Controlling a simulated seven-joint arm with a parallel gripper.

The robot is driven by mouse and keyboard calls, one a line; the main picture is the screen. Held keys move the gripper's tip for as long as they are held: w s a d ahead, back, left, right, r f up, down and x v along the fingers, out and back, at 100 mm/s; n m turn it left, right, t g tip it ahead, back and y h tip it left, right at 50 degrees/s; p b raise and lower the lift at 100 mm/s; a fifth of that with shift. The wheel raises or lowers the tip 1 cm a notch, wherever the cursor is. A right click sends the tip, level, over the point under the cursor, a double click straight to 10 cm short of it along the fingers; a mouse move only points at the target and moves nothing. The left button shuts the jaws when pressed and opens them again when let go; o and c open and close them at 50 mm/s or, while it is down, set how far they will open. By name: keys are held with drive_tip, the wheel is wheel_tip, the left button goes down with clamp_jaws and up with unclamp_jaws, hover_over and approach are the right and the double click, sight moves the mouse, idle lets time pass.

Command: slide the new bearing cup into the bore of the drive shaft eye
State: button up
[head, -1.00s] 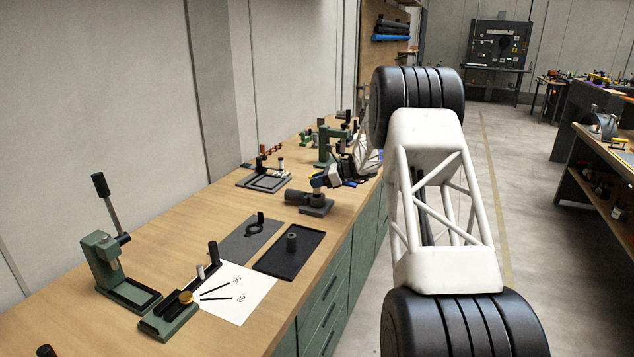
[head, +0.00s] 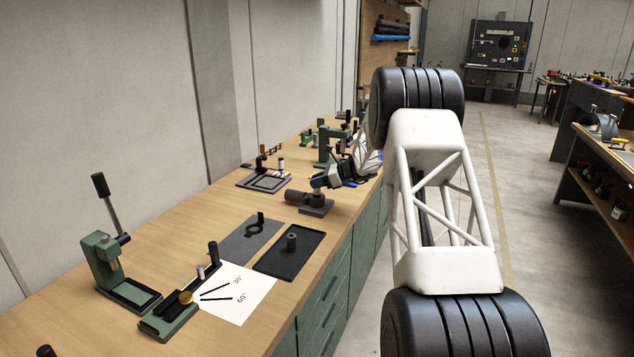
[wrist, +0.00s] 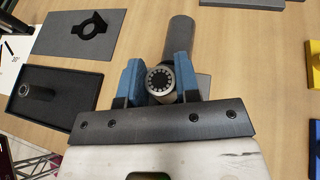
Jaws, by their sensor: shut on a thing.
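The bearing cup (wrist: 160,79) is a small round metal cup with a ring of rollers around a dark centre. In the wrist view it sits between the two blue fingers of my gripper (wrist: 159,84), which is shut on it. The drive shaft (wrist: 181,38) is a dark grey cylinder just beyond the fingers. In the head view the shaft (head: 297,197) lies on a small dark stand (head: 317,210), with my gripper (head: 322,180) at its far right end. The bore is hidden, and I cannot tell whether the cup is in it.
A black tray (head: 268,264) holding a dark cylindrical part (head: 291,242) lies nearer on the bench. Beside it is a grey mat (head: 235,247) with a black ringed piece (head: 255,228). A green lever press (head: 103,265) stands at left. Bare wood separates the shaft stand from the tray.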

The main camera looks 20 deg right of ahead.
sight(317, 190)
drive_tip(key=shift+f, duration=1.9)
drive_tip(key=o, duration=1)
drive_tip(key=shift+o, duration=0.2)
drive_tip(key=shift+d+r, duration=0.1)
drive_tip(key=shift+d, duration=0.05)
drive_tip(key=v, duration=0.7)
drive_tip(key=shift+s+d, duration=0.15)
drive_tip(key=shift+d, duration=0.05)
drive_tip(key=shift+r, duration=0.1)
